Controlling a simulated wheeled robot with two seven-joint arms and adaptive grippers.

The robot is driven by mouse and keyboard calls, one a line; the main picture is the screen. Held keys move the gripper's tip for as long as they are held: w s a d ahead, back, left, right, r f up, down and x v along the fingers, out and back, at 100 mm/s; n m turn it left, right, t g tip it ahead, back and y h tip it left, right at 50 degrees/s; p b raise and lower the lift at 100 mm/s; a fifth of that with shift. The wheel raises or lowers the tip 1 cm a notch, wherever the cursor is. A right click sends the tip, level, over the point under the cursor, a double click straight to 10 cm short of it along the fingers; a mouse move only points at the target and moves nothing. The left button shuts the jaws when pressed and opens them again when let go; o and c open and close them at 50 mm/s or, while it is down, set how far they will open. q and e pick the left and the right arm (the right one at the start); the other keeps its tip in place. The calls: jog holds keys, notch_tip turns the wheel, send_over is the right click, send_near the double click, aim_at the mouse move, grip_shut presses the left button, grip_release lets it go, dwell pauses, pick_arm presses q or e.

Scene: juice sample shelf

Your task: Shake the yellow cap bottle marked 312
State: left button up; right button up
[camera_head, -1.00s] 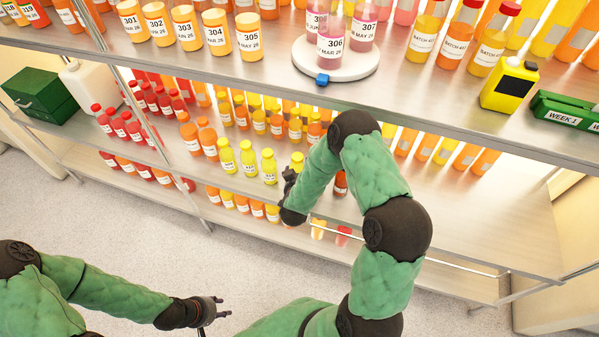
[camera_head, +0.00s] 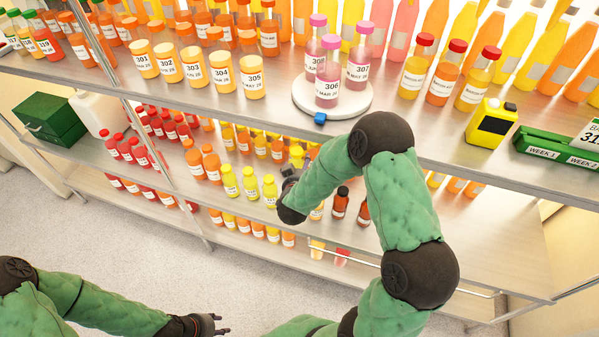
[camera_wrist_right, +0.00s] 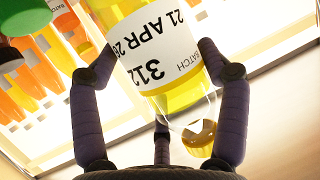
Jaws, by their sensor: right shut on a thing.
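The bottle marked 312 (camera_wrist_right: 165,50) holds yellow liquid and has a white label dated 21 APR 26. It fills the middle of the right wrist view, tilted, between the dark fingers of my right gripper (camera_wrist_right: 155,80), which is shut on it. In the head view my right gripper (camera_head: 290,180) is in front of the middle shelf, partly hidden by my forearm. A yellow cap (camera_head: 296,152) shows just above it. My left gripper (camera_head: 218,325) is low in the head view, empty, with its fingers apart, away from the shelf.
Three yellow bottles (camera_head: 250,183) stand on the middle shelf left of my right gripper. Dark orange bottles (camera_head: 340,203) stand to its right. Above are the upper shelf edge (camera_head: 240,112), a white round plate (camera_head: 350,103) with pink bottles, and a yellow device (camera_head: 491,122). The floor (camera_head: 120,255) is clear.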

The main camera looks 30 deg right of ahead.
aim_at(298, 163)
jog(key=shift+r+p, duration=1.7)
jog(key=shift+r, duration=0.65)
jog(key=shift+f, duration=0.1)
jog(key=shift+s+a+f, duration=0.1)
jog(key=shift+a+f, duration=0.05)
jog(key=shift+a, duration=0.15)
jog(key=s+a+f+n+t+y, duration=0.1)
jog(key=s+a+f+n+y, duration=0.1)
jog(key=a, duration=0.5)
jog(key=s+a+f+n+t+y, duration=0.1)
jog(key=s+a+f+n+y, duration=0.1)
jog(key=s+a+n+y, duration=0.3)
jog(key=a, duration=0.3)
jog(key=shift+s+a+t+y, duration=0.15)
jog(key=shift+t+y, duration=0.25)
jog(key=shift+f, duration=0.1)
